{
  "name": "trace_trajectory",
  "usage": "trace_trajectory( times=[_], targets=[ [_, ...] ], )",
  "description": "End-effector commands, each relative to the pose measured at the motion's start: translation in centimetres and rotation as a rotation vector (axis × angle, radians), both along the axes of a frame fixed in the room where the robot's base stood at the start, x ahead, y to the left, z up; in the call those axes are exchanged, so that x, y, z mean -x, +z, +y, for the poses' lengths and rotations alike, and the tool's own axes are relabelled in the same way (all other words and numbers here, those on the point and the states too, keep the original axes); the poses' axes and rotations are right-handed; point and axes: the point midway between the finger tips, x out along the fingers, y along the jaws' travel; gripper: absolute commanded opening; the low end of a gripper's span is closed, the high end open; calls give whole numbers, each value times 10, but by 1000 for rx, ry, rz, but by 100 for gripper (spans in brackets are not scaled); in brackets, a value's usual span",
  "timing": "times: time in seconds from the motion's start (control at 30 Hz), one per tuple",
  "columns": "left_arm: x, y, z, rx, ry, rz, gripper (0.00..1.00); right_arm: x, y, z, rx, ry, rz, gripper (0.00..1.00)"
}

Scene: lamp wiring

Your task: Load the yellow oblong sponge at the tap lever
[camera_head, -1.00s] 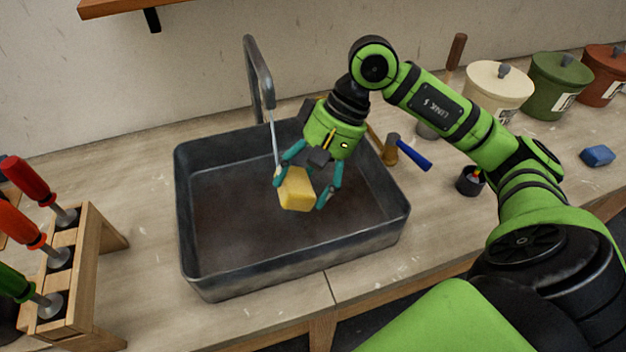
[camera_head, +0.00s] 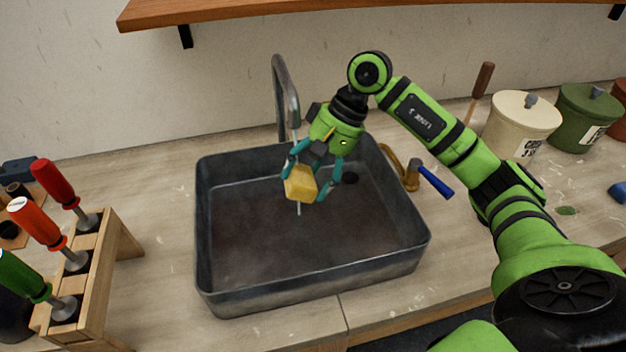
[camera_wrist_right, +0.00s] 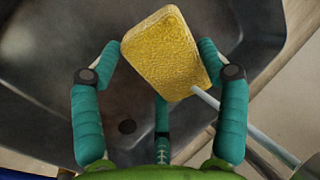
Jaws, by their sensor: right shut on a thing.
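My right gripper (camera_head: 316,178) is shut on the yellow oblong sponge (camera_head: 300,184) and holds it above the sink floor. In the right wrist view the sponge (camera_wrist_right: 168,55) sits tilted between the fingertips. The grey tap (camera_head: 284,85) arches over the sink's back. A thin pale stream (camera_head: 298,208) hangs from its spout and shows below the sponge. In the wrist view the stream (camera_wrist_right: 245,127) meets the sponge's lower right corner. The tap lever (camera_head: 435,181) is blue, on a brass valve (camera_head: 411,176) right of the sink. My left gripper is not in view.
The dark sink (camera_head: 315,292) has raised walls around the sponge. A wooden rack (camera_head: 95,290) with several screwdrivers stands left. Lidded cream (camera_head: 520,122) and green (camera_head: 585,118) pots stand back right. A wooden shelf (camera_head: 330,12) hangs above.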

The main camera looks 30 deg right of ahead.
Motion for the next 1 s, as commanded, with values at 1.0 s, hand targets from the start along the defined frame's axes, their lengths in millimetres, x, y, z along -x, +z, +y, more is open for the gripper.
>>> trace_trajectory(
  times=[1.0],
  targets=[
    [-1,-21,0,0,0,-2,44,35,-2,5,2,0,-2,48]
  ],
)
